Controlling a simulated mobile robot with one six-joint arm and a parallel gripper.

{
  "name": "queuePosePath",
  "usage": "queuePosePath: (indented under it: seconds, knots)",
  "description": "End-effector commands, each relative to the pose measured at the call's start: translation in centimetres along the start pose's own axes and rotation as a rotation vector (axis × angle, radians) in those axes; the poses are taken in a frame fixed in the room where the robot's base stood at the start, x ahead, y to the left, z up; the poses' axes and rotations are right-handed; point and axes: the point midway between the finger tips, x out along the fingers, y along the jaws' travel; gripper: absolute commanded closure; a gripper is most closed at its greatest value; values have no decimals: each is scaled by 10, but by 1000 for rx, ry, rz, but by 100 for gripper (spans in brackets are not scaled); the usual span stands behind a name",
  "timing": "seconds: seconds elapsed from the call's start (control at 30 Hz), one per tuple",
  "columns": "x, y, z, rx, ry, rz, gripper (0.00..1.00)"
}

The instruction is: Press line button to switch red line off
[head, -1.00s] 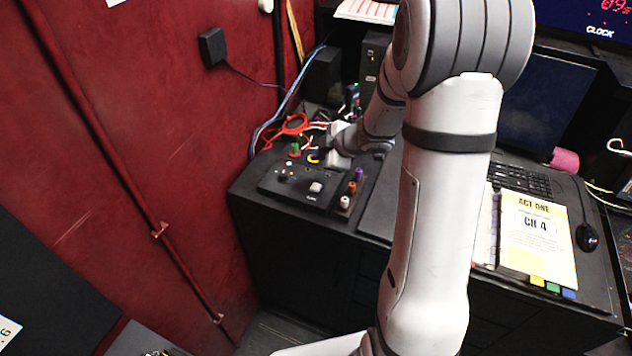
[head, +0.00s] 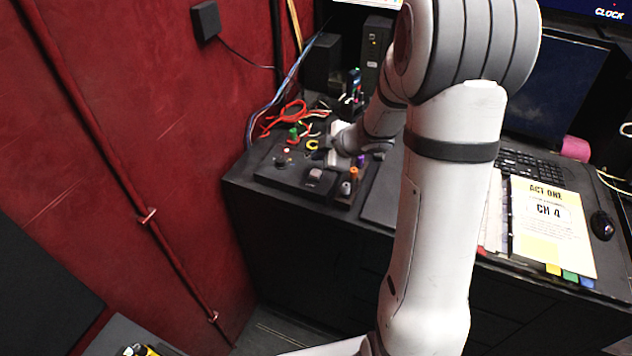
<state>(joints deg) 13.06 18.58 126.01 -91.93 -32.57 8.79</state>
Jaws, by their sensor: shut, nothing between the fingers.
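A dark control box (head: 279,178) lies on the near left corner of the black desk. A pale square button (head: 315,174) sits near its front right, with small knobs to the left. Its label is too small to read, so I cannot tell if it is the line button. My gripper (head: 321,156) is small and dark in the head view, shut and empty. It is just behind and above the pale button. I cannot tell whether its fingertips touch anything. No red line can be made out on the box.
A strip with orange, purple and white knobs (head: 353,173) stands right of the box. Red cables (head: 289,116) and a green knob lie behind it. A script binder (head: 546,222), keyboard (head: 533,168) and mouse (head: 602,225) are at the right. A red wall (head: 150,110) borders the left.

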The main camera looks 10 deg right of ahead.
Motion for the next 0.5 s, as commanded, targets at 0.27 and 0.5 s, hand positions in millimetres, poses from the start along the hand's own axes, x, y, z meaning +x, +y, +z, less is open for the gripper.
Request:
queuePosePath:
  seconds: [0.27,0.5]
  knots:
    - [20,-14,15,1,1,0,100]
    - [19,-13,15,2,1,1,100]
